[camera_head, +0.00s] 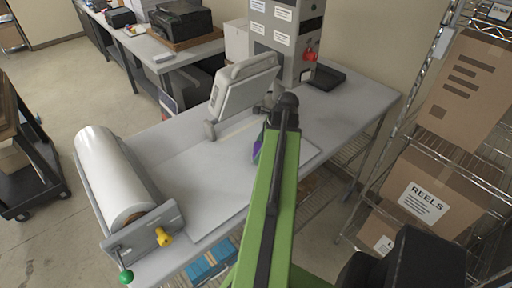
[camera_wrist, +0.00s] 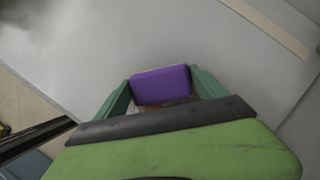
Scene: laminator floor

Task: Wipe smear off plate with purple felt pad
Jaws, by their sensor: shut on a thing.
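The purple felt pad (camera_wrist: 160,84) is between the two green fingers of my gripper (camera_wrist: 162,88) in the wrist view. My gripper is shut on it. In the head view only a sliver of the purple pad (camera_head: 257,150) shows beside my green arm. The pad is over the flat grey plate (camera_wrist: 120,40) on the bench; I cannot tell whether it touches the surface. A brownish patch shows at the pad's near edge in the wrist view, partly hidden by my gripper; I cannot tell if it is the smear. The plate also shows in the head view (camera_head: 200,182).
A white film roll (camera_head: 108,172) with yellow and green knobs stands at the bench's left end. A tilted grey panel (camera_head: 243,90) and a control box (camera_head: 287,40) with a red knob stand behind. A wire shelf with cartons (camera_head: 432,190) is at right.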

